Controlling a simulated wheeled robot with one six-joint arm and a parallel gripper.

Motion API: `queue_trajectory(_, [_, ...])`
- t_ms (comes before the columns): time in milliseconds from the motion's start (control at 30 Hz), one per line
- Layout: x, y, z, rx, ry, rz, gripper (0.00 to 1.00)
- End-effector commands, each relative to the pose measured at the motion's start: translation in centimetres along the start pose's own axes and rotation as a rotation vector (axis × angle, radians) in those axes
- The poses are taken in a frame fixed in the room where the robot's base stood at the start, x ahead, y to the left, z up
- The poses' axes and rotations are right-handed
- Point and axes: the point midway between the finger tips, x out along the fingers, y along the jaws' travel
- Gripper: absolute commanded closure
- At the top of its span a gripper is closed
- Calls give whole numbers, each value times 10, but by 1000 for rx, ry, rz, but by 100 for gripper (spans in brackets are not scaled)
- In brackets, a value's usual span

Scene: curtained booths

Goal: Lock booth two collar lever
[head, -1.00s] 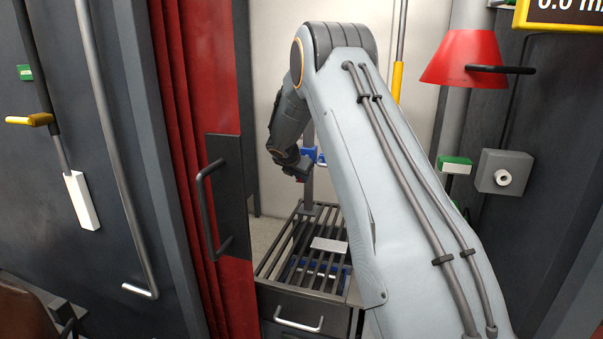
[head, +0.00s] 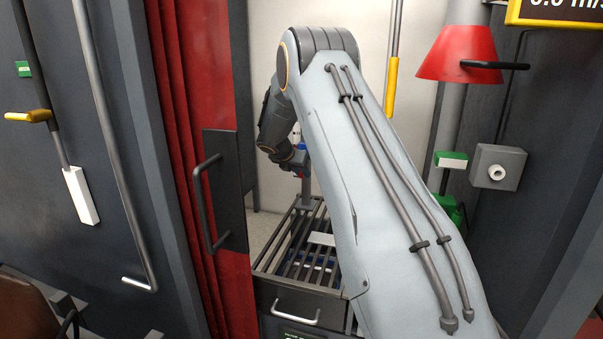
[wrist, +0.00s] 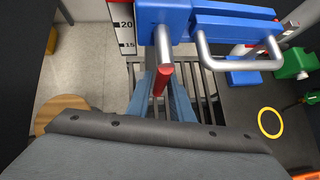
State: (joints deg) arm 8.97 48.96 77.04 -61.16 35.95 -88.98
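The blue collar (wrist: 232,22) is at the top of the wrist view, on a post with a scale marked 15 and 20. A silver lever with a red end (wrist: 160,82) points down from it. My gripper (wrist: 162,92) has its two blue-grey fingers on either side of the red end, apart from each other. Whether they touch the lever is unclear. In the head view the collar (head: 304,154) is a small blue patch beside my wrist, and my arm hides most of the area around it.
A slatted bench (head: 285,240) with a drawer stands below the collar. A silver U-shaped handle (wrist: 240,62) is right of the lever. A red curtain (head: 165,150) and dark panel with a handle (head: 222,190) border the left. A red cone (head: 465,55) and grey box (head: 497,167) are at right.

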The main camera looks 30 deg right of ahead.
Motion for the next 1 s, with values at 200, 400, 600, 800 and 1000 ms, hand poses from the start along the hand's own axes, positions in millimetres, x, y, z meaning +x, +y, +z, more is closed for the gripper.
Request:
queue_trajectory(200, [0,1,0,1,1,1,69])
queue_trajectory(400, [-3,1,-1,1,0,2,69])
queue_trajectory(600, [-25,2,0,2,-1,3,69])
queue_trajectory(800, [-55,1,-1,1,-1,3,69])
queue_trajectory(1000, [-74,1,0,2,0,2,69])
